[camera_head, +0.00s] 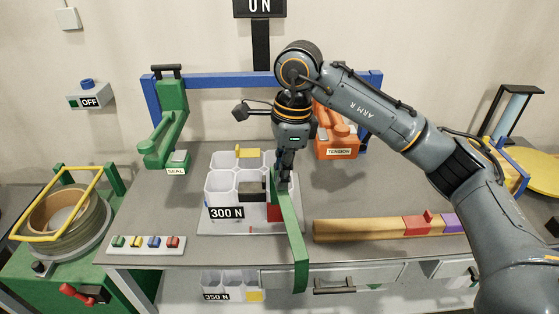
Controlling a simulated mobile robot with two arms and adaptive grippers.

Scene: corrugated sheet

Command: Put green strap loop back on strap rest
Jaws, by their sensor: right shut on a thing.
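My right gripper (286,178) points down over the right side of a white compartmented box. It is shut on the green strap loop (293,235). The strap hangs down from the fingers as a long band, past the front of the box and over the table's front edge. The fingertips partly hide its top end. A tan bar (360,230) with red and purple sections lies on the table to the right of the strap, apart from it. I cannot tell for sure which thing is the strap rest. My left gripper is not in view.
The white box (216,184) marked 300 N holds dark and red blocks. A green SEAL tool (172,110) and an orange TENSION tool (337,145) stand at the back. Small colored blocks (145,242) sit front left. The table between box and SEAL tool is clear.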

